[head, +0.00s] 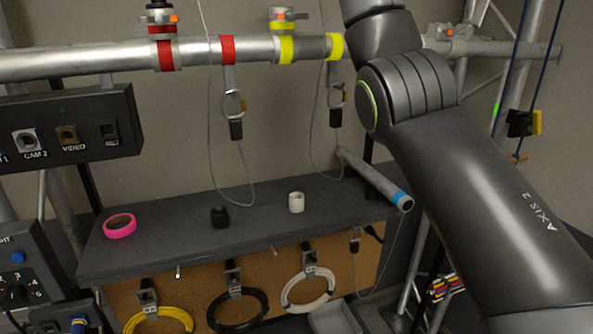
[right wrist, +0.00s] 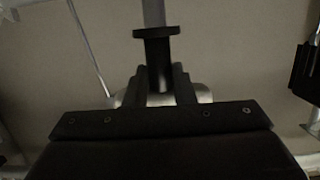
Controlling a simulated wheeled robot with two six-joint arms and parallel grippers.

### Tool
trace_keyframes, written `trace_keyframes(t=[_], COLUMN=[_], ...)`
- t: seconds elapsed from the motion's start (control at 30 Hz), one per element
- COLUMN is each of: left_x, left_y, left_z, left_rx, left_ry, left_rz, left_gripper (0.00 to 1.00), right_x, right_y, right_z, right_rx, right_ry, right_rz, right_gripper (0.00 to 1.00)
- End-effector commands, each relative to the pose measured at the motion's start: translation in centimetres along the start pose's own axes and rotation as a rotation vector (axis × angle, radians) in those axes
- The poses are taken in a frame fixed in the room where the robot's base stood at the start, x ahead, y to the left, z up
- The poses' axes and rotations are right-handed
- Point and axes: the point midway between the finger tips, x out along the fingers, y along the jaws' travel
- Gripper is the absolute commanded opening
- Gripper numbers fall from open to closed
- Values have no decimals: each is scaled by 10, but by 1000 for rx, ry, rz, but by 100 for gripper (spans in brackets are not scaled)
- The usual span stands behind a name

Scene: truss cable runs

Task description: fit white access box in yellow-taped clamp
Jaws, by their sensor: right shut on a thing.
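The truss tube (head: 110,58) carries two yellow tape bands. The left yellow band (head: 287,50) has a clamp with an orange knob (head: 283,20) above it. The right yellow band (head: 335,46) is on a darker part of the tube, with a hanging strap and ring below. I cannot make out a white access box in either view. My right arm crosses the right of the head view and its gripper is out of that frame. In the right wrist view my right gripper (right wrist: 160,75) is shut on a dark flanged piece (right wrist: 156,33). My left gripper is not in view.
A grey shelf (head: 180,245) holds a pink tape roll (head: 120,226), a black roll (head: 220,216) and a white roll (head: 296,202). Coiled cables hang below it. A dark socket panel (head: 65,130) stands at left. Thin cable loops hang from the tube. A red-banded clamp (head: 165,50) is further left.

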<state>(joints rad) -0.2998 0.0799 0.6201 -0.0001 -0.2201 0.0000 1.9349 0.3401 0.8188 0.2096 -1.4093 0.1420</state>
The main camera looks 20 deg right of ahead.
Motion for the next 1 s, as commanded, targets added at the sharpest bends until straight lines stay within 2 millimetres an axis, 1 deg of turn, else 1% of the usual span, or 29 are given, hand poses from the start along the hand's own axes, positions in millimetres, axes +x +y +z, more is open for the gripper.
trace_keyframes(t=[0.1, 0.3, 0.6, 1.0], left_x=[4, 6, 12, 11], left_y=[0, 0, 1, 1], left_z=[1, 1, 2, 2], left_rx=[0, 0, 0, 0], left_ry=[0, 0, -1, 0], left_rz=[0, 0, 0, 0], left_gripper=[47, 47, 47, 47], right_x=[-1, -1, 0, 0], right_y=[0, -1, -1, -1], right_z=[0, 0, 7, 7], right_rx=[-1, 0, 0, 0], right_ry=[19, 29, 29, 29], right_rz=[0, 0, 0, 0], right_gripper=[0, 0, 0, 0])
